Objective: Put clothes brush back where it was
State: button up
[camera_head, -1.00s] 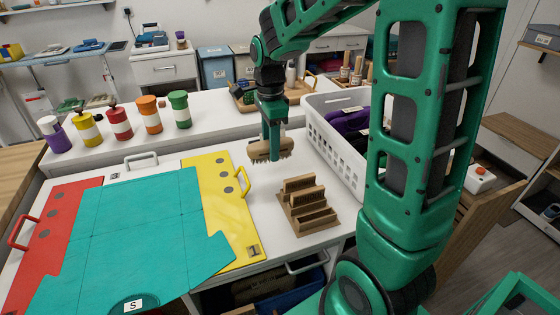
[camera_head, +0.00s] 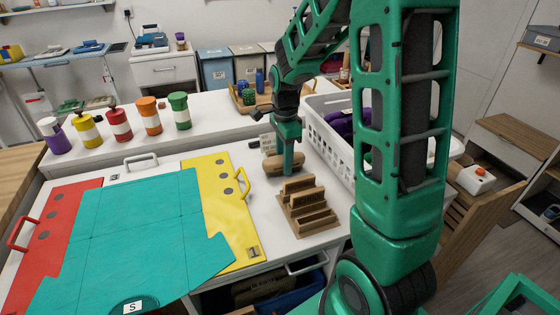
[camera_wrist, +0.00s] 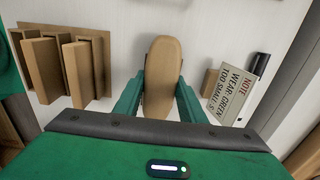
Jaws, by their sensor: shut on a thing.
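The clothes brush (camera_head: 283,164) has a tan wooden back and is held in my gripper (camera_head: 286,160) over the white table, just behind the wooden rack. In the wrist view the brush (camera_wrist: 163,65) lies lengthwise between the two green fingers of my gripper (camera_wrist: 160,98), which are shut on it. The bristle side is hidden there. The slotted wooden rack (camera_head: 312,222) stands on the table in front of the brush; it also shows at the left in the wrist view (camera_wrist: 104,38). I cannot tell whether the brush touches the table.
A note card (camera_wrist: 232,89) on a small wooden stand is right of the brush in the wrist view. A white basket (camera_head: 320,146) with purple cloth stands to the right. A folding board with a teal garment (camera_head: 150,230) covers the left. Several jars line the back.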

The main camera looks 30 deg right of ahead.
jog(key=o, duration=1.2)
jog(key=shift+c, duration=0.2)
notch_tip(320, 180, up, 12)
